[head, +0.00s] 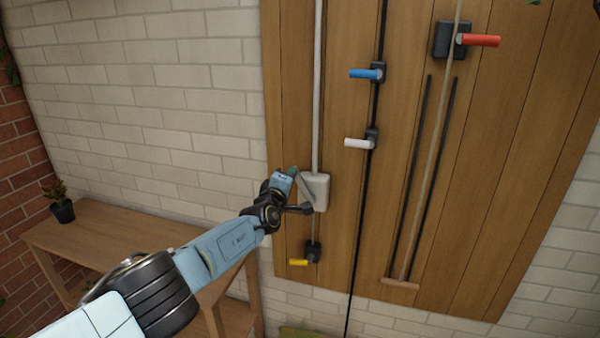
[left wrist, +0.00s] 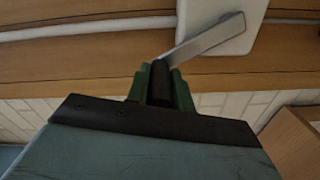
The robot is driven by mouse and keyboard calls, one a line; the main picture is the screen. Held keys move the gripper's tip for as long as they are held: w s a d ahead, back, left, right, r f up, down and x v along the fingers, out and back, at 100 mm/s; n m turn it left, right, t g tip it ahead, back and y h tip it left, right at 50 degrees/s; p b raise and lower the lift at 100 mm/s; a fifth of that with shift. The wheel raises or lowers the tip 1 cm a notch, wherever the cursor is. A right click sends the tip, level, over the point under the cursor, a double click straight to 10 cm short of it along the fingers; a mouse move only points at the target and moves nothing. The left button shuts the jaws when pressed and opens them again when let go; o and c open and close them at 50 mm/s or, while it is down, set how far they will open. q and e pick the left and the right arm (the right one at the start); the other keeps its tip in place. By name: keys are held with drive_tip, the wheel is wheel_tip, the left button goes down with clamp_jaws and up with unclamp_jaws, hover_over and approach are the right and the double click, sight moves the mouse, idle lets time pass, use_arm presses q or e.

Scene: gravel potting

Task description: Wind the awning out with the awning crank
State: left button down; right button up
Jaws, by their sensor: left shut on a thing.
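The awning crank is a pale box (head: 321,186) on the wooden board with a grey crank arm (head: 307,189). In the left wrist view the box (left wrist: 232,18) and the metal crank arm (left wrist: 205,39) show at the top, with the arm slanting down to a black handle (left wrist: 161,76). My left gripper (head: 292,173) is at the crank, left of the box. In the left wrist view its green fingers (left wrist: 161,88) are shut on the black handle, one on each side. The handle is mostly hidden in the head view. My right gripper is not in view.
Blue (head: 366,73), white (head: 358,143), red (head: 480,40) and yellow (head: 299,262) handles stick out from the wooden board (head: 480,170).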

use_arm(q)
drive_tip(key=shift+d+r, duration=0.15)
drive_tip(key=shift+d, duration=0.2)
drive_tip(key=shift+s+d+r+m+b, duration=0.15)
drive_tip(key=shift+s+d+m+b, duration=0.1)
drive_tip(key=shift+d+m, duration=0.35)
drive_tip(key=shift+s+d+r+m+b, duration=0.15)
drive_tip(key=shift+d+m+b, duration=0.2)
drive_tip(key=shift+d, duration=0.45)
drive_tip(key=shift+s+d+r+m+b, duration=0.15)
drive_tip(key=shift+s+d+m, duration=0.05)
drive_tip(key=shift+d+m, duration=0.45)
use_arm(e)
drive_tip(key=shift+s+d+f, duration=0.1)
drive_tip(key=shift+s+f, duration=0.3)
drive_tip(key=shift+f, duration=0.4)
use_arm(q)
drive_tip(key=c, duration=1.2)
unclamp_jaws()
drive_tip(key=shift+c, duration=0.2)
